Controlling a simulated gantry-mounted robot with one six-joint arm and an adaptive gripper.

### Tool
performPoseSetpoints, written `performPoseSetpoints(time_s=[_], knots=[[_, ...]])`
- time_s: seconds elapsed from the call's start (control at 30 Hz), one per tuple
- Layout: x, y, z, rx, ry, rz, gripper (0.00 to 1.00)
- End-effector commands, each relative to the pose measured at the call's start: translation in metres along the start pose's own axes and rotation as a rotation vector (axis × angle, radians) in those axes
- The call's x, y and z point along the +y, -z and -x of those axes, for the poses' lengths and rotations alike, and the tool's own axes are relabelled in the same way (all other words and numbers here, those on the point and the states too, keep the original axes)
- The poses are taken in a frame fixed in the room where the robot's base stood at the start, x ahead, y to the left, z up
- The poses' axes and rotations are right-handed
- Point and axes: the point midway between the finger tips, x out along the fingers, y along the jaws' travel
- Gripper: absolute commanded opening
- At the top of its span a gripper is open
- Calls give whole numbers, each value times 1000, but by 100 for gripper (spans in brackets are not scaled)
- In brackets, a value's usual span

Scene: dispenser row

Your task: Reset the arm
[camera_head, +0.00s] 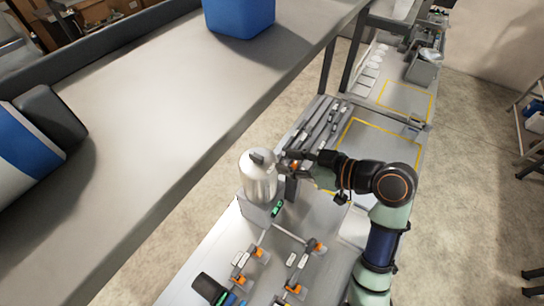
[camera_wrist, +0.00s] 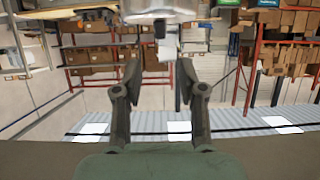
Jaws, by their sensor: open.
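My arm reaches from the right in the head view. My gripper (camera_head: 287,163) is at the upper right side of a pale silver bottle-like container (camera_head: 258,178) with a dark top. The container stands upright on a light grey block on the bench. In the wrist view my gripper (camera_wrist: 158,78) has its two fingers spread, with nothing between them. A pale rounded object (camera_wrist: 160,8) shows at the top edge of that view, beyond the fingertips. Whether a finger touches the container cannot be told.
A long grey shelf (camera_head: 165,90) with a blue container (camera_head: 238,18) runs along the left. Small orange-and-grey fittings (camera_head: 293,289) sit on the bench front. A yellow-outlined area (camera_head: 375,150) lies behind my arm. Open floor (camera_head: 480,180) is at the right.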

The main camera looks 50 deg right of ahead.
Motion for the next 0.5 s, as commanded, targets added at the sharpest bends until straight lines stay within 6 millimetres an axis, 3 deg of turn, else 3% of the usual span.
performPoseSetpoints(time_s=[0.13,0.5], knots=[[0,0,11,0,0,0,41],[0,0,12,0,1,0,41]])
